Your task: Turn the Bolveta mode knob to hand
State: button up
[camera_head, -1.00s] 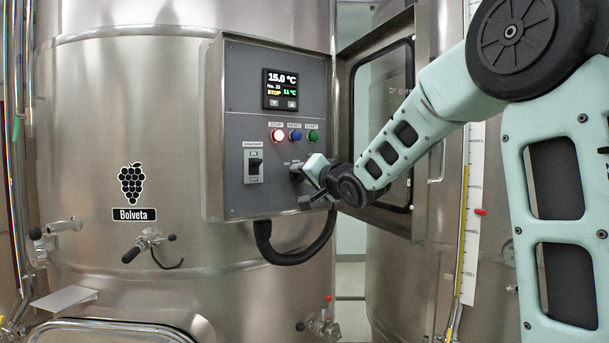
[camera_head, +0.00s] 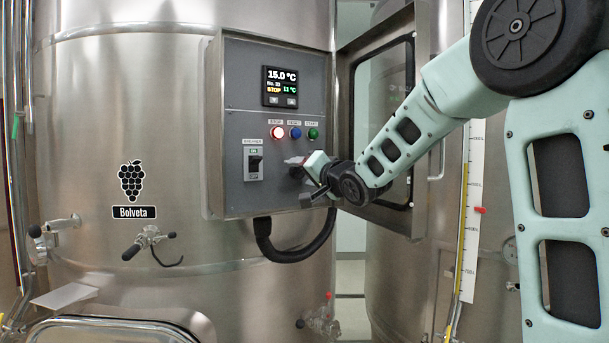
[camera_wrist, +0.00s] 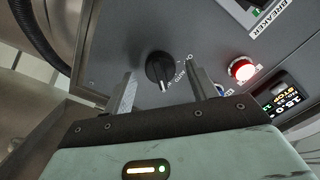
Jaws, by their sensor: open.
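The mode knob (camera_wrist: 159,68) is a round black knob with a white pointer line, on the grey panel of the Bolveta vat's control box. In the wrist view printed labels lie beside it, only "AUTO" partly readable. My gripper (camera_wrist: 163,90) is open, with one finger on each side of the knob in that view and a gap to each. I cannot tell whether the fingertips reach its depth. In the head view my gripper (camera_head: 306,180) is at the panel's lower right and mostly hides the knob. The Bolveta label (camera_head: 134,212) is on the vat's front.
The control box door (camera_head: 383,120) stands open right behind my wrist. The panel also carries a breaker switch (camera_head: 254,164), a lit red stop button (camera_head: 277,132), blue and green buttons, and a display (camera_head: 280,87) reading STOP. A black cable (camera_head: 290,255) loops below the box.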

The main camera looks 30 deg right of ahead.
jog(key=s+b, duration=0.3)
jog(key=s, duration=0.8)
jog(key=shift+s+a, duration=0.2)
jog(key=shift+s, duration=0.15)
jog(key=s+a+f+n+g+y+b, duration=0.1)
jog(key=s+a+f+n+g, duration=0.15)
jog(key=a+f, duration=0.55)
jog(key=s+a+f+n+g+y+b, duration=0.1)
jog(key=s+a+f+n+g, duration=0.2)
jog(key=a+f, duration=0.45)
jog(key=s+a+f+n+g+b, duration=0.1)
jog(key=a+f+n+g, duration=0.2)
jog(key=a+f+g, duration=0.5)
jog(key=s+a+f+n+g+b, duration=0.1)
jog(key=s+f+n, duration=0.3)
jog(key=s, duration=0.6)
jog(key=s+a+f+n+g+b, duration=0.1)
jog(key=s+a+f+n+g, duration=0.2)
jog(key=s+f, duration=0.6)
jog(key=shift+s+a+f+n+h, duration=0.25)
jog(key=shift+s+a+n+h, duration=0.15)
jog(key=shift+s+a+n, duration=0.45)
jog(key=shift+w+d+g, duration=0.15)
jog(key=shift+d+g, duration=0.05)
jog(key=shift+g, duration=0.05)
